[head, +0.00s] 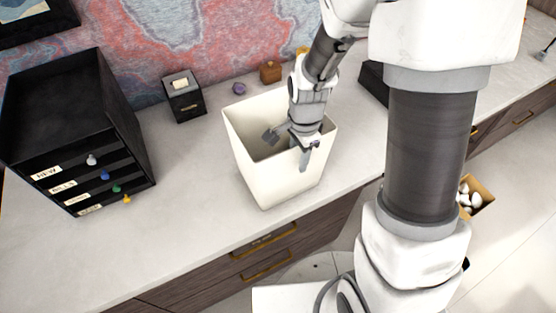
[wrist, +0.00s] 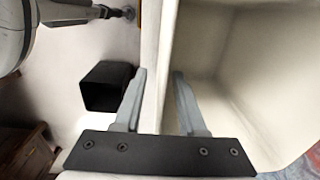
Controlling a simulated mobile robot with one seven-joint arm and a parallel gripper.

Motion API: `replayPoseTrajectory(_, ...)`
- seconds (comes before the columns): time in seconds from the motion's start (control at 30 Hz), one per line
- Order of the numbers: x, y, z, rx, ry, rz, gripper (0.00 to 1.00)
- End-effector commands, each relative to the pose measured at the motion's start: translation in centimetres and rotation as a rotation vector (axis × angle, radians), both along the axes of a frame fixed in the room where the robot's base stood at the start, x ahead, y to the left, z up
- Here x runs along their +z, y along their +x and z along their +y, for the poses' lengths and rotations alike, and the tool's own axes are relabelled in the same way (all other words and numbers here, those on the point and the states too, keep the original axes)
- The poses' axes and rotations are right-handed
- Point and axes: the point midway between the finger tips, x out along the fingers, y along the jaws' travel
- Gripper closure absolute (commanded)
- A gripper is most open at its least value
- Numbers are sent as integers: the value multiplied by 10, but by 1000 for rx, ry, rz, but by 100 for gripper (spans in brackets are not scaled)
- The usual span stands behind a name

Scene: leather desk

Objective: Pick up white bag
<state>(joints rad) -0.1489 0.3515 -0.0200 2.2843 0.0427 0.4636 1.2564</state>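The white bag (head: 262,176) is a tall, open-topped, cream-white container standing upright on the pale desk top. It looks empty inside. My gripper (head: 287,148) is at its rim on the right side, pointing down. One finger is inside the opening and the other is outside the wall. In the wrist view my gripper (wrist: 160,98) has its two grey fingers apart, with the wall of the white bag (wrist: 255,75) between them. A gap shows between the inner finger and the wall. Contact on the outer side is hard to tell.
A black drawer unit (head: 75,130) stands at the left, with a small black box (head: 184,97) behind. A purple item (head: 239,88) and a brown block (head: 270,72) sit near the wall. An open black container (wrist: 107,87) shows in the wrist view. The desk front left is clear.

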Motion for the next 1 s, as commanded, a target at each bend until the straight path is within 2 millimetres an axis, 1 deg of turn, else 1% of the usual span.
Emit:
replayPoseTrajectory(0.2, 0, 0, 0, 0, 0, 0, 60)
replayPoseTrajectory(0.27, 0, 0, 0, 0, 0, 0, 71)
replayPoseTrajectory(0.4, 0, 0, 0, 0, 0, 0, 96)
replayPoseTrajectory(0.43, 0, 0, 0, 0, 0, 0, 100)
replayPoseTrajectory(1.0, 0, 0, 0, 0, 0, -1, 100)
